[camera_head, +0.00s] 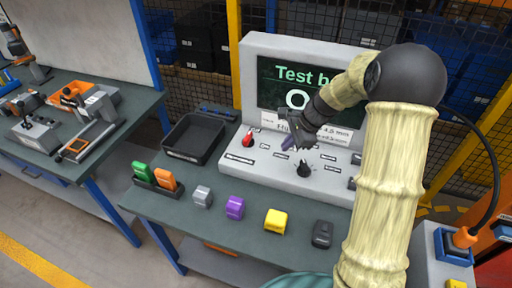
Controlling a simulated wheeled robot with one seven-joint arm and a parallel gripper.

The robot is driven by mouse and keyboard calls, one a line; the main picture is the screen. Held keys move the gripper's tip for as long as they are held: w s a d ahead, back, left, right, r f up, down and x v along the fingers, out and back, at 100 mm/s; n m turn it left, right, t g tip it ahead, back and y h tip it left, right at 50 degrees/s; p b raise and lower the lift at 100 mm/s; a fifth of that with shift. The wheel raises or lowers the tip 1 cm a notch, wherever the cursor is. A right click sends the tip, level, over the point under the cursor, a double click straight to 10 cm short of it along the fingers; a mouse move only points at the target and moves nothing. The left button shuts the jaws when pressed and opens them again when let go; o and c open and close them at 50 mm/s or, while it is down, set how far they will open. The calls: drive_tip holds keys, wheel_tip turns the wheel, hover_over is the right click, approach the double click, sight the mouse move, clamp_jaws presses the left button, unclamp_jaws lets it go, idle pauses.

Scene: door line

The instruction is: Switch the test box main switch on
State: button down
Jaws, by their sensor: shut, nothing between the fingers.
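The grey test box (262,185) stands at the back of the green bench. Its screen (270,75) shows "Test b" and a large "O"; my arm covers the rest. A red control (248,139) sits at the left of its panel, and a black knob (304,169) nearer the front middle. The panel labels are too small to read, so I cannot tell which control is the main switch. My gripper (288,143) is shut and empty over the panel, between the red control and the knob. A purple part shows by its fingertips. I cannot tell whether it touches the panel.
A black tray (166,152) stands left of the box. Green (142,171) and orange (166,180) pieces sit in a holder. Grey (202,196), purple (235,207), yellow (276,221) and black (322,233) blocks line the bench front. My arm hides the panel's right side.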

drive_tip(key=w+d+f+m+t+y+b, duration=0.1)
drive_tip(key=w+f+m+y+b, duration=0.1)
drive_tip(key=w+m, duration=0.5)
wheel_tip(320, 180, down, 2)
drive_tip(key=w+y, duration=0.1)
drive_tip(key=w, duration=0.1)
drive_tip(key=shift+w+y, duration=0.3)
drive_tip(key=shift+f, duration=0.1)
drive_tip(key=p, duration=0.1)
approach(249, 144)
drive_tip(key=f, duration=0.3)
drive_tip(key=shift+s+a+f, duration=0.2)
drive_tip(key=shift+f, duration=0.15)
drive_tip(key=shift+w+a+r+p, duration=0.1)
drive_tip(key=shift+w+a+p, duration=0.2)
drive_tip(key=shift+a, duration=0.3)
drive_tip(key=shift+w+a+p, duration=0.25)
drive_tip(key=shift+a+p, duration=0.15)
drive_tip(key=shift+a, duration=0.2)
drive_tip(key=shift+w+a, duration=0.25)
drive_tip(key=shift+a, duration=0.3)
drive_tip(key=shift+d+t, duration=0.2)
drive_tip(key=shift+t, duration=0.1)
